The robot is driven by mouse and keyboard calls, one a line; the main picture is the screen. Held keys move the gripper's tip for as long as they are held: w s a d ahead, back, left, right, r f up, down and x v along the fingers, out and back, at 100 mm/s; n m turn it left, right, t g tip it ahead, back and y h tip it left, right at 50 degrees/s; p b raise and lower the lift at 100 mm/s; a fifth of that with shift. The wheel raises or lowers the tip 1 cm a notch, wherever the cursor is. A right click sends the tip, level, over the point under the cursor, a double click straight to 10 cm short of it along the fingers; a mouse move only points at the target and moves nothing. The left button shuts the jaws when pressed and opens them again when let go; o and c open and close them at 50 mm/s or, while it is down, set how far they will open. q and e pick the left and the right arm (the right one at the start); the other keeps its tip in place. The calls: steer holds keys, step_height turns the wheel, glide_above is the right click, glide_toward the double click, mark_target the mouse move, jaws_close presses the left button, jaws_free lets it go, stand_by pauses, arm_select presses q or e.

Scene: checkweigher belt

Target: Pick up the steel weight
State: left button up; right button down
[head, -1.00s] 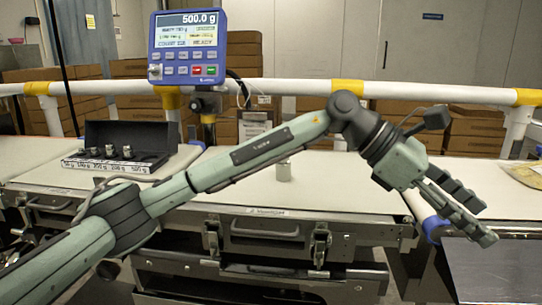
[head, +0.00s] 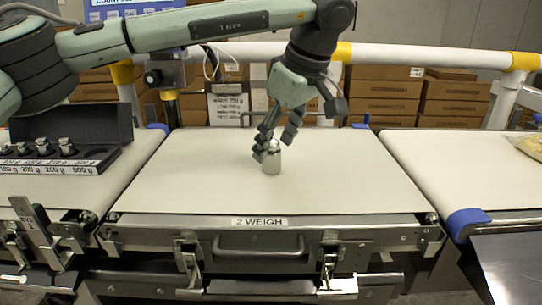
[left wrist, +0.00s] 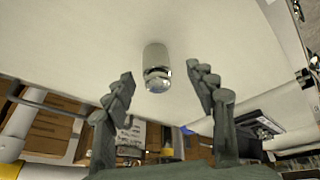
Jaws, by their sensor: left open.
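The steel weight (head: 272,159) stands upright on the white belt section labelled "2 WEIGH", in the middle of the head view. My left gripper (head: 270,147) is open and reaches down to it from behind; the fingers are close to the weight's top in that view. In the left wrist view the steel weight (left wrist: 156,68) shows between and beyond the two spread fingers of my left gripper (left wrist: 162,92), with clear space on both sides. Whether any finger touches it cannot be told. My right gripper is not in view.
A black weight case (head: 100,125) with several smaller weights stands on the left belt. A white rail (head: 410,54) runs behind the belts, with brown boxes (head: 385,100) beyond. A bag (head: 530,146) lies on the right belt. The weighing belt (head: 350,180) around the weight is clear.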

mark_target(275, 144)
arm_select(q)
steer(key=x, duration=0.4)
steer(key=shift+w+d, duration=0.1)
steer(key=shift+w, duration=0.15)
steer(key=shift+c, duration=0.5)
jaws_close()
steer(key=shift+r, duration=0.1)
